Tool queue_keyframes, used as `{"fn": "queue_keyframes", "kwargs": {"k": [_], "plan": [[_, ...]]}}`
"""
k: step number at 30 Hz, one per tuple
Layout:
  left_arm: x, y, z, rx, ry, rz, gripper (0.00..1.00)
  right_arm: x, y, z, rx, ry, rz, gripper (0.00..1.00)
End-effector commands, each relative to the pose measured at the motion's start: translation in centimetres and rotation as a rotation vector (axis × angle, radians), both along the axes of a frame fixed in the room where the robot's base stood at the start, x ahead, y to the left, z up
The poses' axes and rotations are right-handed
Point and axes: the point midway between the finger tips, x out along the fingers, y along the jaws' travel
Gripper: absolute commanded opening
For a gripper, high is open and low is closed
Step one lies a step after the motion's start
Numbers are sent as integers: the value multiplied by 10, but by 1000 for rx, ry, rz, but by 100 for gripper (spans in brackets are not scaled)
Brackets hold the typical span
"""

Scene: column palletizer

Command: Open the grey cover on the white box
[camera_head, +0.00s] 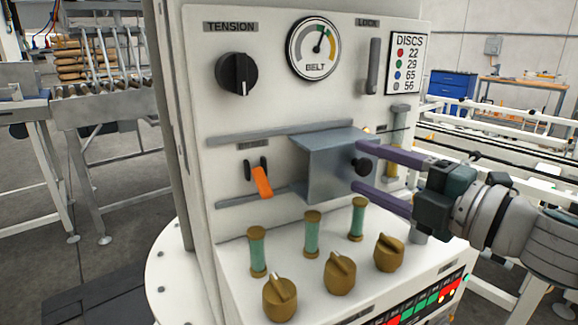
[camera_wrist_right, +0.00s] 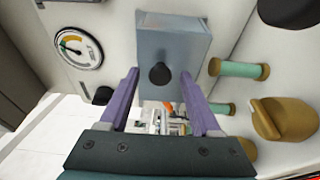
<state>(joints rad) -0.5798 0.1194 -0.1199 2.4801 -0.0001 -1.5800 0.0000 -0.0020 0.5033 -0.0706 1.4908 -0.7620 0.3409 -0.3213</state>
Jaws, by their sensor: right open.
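The grey cover (camera_head: 322,165) is a box-shaped metal piece on the front of the white box (camera_head: 215,95). It sits between two horizontal grey rails, at their right part. A black knob (camera_head: 363,167) stands out from its right-hand face. My right gripper (camera_head: 358,168) is open, with one purple finger above the knob and one below it in the head view. In the right wrist view the knob (camera_wrist_right: 160,76) shows between the two fingertips, with gaps on both sides. An orange lever (camera_head: 262,182) is exposed left of the cover. My left gripper is not in view.
Green posts with brass ends (camera_head: 312,233) and brass knobs (camera_head: 340,272) stand on the ledge below the cover. A black tension knob (camera_head: 237,73), a belt gauge (camera_head: 314,48) and a grey lock handle (camera_head: 373,66) are above. The rails left of the cover are clear.

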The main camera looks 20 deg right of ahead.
Motion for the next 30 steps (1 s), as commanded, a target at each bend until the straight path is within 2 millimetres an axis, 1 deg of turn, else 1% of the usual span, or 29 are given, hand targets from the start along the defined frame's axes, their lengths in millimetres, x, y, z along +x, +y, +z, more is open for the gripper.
{"fn": "queue_keyframes", "kwargs": {"k": [5, 8, 11, 21, 25, 30], "plan": [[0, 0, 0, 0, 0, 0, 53, 0, 0, 0, 0, 0, 0, 64], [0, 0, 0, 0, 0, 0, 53, -5, -2, -1, 0, 1, 0, 64], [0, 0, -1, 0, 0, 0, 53, -17, -6, -2, 0, 2, 0, 64], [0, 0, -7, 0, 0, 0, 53, -72, -26, -2, -1, 3, 1, 64], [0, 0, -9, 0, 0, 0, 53, -86, -31, -1, 0, 2, 0, 64], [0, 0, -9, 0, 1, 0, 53, -93, -34, 0, 1, 0, 0, 64]]}}
